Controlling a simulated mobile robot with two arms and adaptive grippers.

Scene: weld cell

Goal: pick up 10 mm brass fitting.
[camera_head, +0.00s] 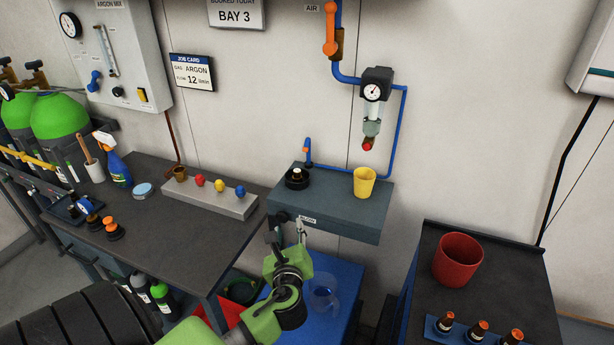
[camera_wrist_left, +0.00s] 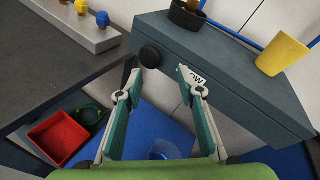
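No label picks out the 10 mm brass fitting. A brass-coloured piece (camera_head: 180,174) stands at the left end of a grey block on the left bench, below a copper pipe. Another brassy piece (camera_wrist_left: 192,4) shows inside a black ring (camera_wrist_left: 187,17) on the grey shelf box; the ring is also in the head view (camera_head: 297,178). My left gripper (camera_head: 287,228) is at the front of this box, below its top. In the wrist view its fingers (camera_wrist_left: 160,82) are apart with nothing between them, and a round black knob (camera_wrist_left: 150,57) lies beyond the tips. My right gripper is not in view.
The grey block (camera_head: 210,196) also holds red, yellow and blue pieces. A yellow cup (camera_head: 364,182) stands on the shelf box (camera_head: 328,206). A red pot (camera_head: 458,260) and several orange-topped pieces are on the right bench. A red bin (camera_wrist_left: 62,138) is low at left.

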